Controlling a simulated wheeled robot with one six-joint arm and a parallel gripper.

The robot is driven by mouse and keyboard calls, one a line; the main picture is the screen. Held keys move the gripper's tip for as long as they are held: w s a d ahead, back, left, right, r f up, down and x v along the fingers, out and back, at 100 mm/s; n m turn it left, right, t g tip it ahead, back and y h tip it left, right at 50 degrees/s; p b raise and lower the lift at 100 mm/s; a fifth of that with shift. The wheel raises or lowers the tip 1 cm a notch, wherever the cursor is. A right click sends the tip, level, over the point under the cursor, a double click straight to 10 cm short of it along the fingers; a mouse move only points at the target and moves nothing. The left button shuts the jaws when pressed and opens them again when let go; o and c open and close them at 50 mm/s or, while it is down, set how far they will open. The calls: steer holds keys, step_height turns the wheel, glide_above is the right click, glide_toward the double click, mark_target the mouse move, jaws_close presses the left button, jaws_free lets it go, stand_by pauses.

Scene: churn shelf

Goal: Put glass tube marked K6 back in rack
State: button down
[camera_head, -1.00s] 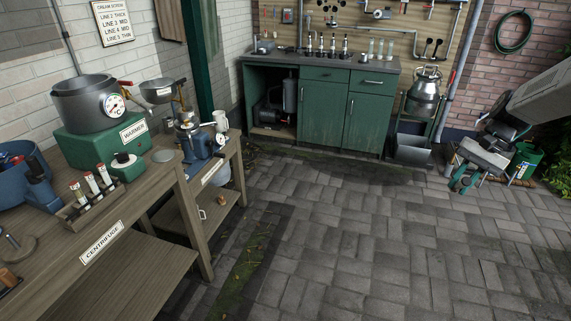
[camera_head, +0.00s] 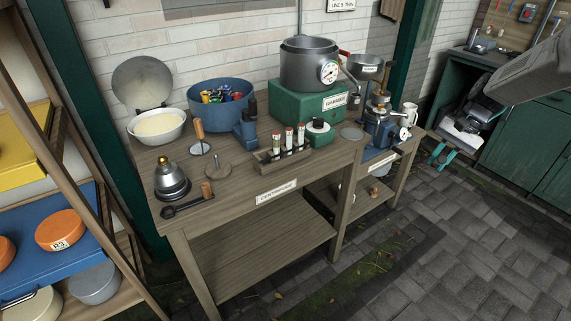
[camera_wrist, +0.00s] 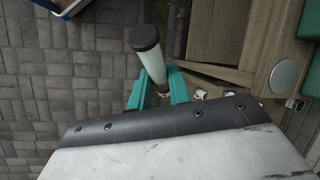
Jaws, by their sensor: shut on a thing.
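My gripper (camera_wrist: 158,88) has teal fingers shut on a pale glass tube (camera_wrist: 151,62) with a dark end, seen in the wrist view. No marking can be read on the tube. In the head view my gripper (camera_head: 439,158) is at the right, above the paving and right of the bench; the tube is not clear there. A wooden rack (camera_head: 288,162) stands on the bench near the front edge, above the CENTRIFUGE label. Several tubes with red tops stand in it. Whether a slot is empty cannot be told.
A blue hand-cranked machine (camera_head: 380,128) stands right of the rack. Paving in front is clear.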

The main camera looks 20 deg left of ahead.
steer(key=w+a+n+t+h, duration=0.1)
steer(key=w+a+t, duration=0.25)
steer(key=a, duration=0.25)
steer(key=w+a+f+t, duration=0.1)
steer(key=w+a+t, duration=0.25)
steer(key=a, duration=0.35)
steer(key=w+a+n+t+h, duration=0.1)
steer(key=w+a+t, duration=0.2)
steer(key=a+t, duration=0.25)
step_height(320, 180, up, 10)
steer(key=n+t+y, duration=0.6)
steer(key=n+y, duration=0.5)
steer(key=y, duration=0.4)
glide_above(266, 153)
steer(key=s+d, duration=0.2)
steer(key=s, duration=0.1)
steer(key=shift+a+f, duration=0.15)
steer(key=shift+f, duration=1.55)
steer(key=shift+a+f, duration=0.15)
steer(key=shift+f, duration=1.6)
steer(key=shift+a+f, duration=0.15)
steer(key=shift+f, duration=1.55)
steer(key=shift+f, duration=0.15)
steer(key=c, duration=1.6)
jaws_free()
steer(key=shift+f, duration=0.1)
